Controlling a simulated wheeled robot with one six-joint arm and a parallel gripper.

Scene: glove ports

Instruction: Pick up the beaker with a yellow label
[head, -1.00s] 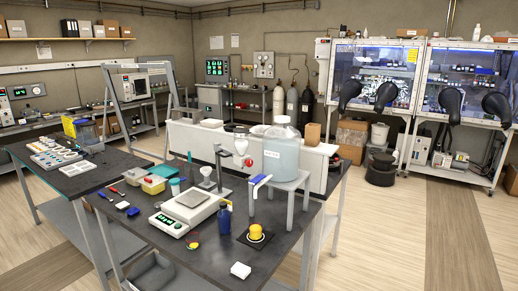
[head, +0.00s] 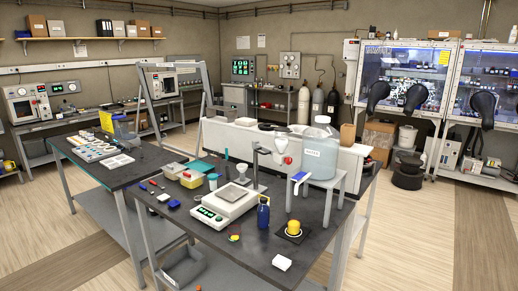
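I cannot make out a beaker with a yellow label for certain. A small yellow round item (head: 294,228) sits on a dark pad near the front right of the black bench (head: 222,248). A small cup (head: 213,181) stands behind the balance, but no label can be read on it. A yellow object (head: 9,165) shows at the far left edge, too small to tell. My gripper is not in view.
A second bench (head: 90,172) stands left. Glove boxes (head: 405,80) line the back right. Floor is clear at front left.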

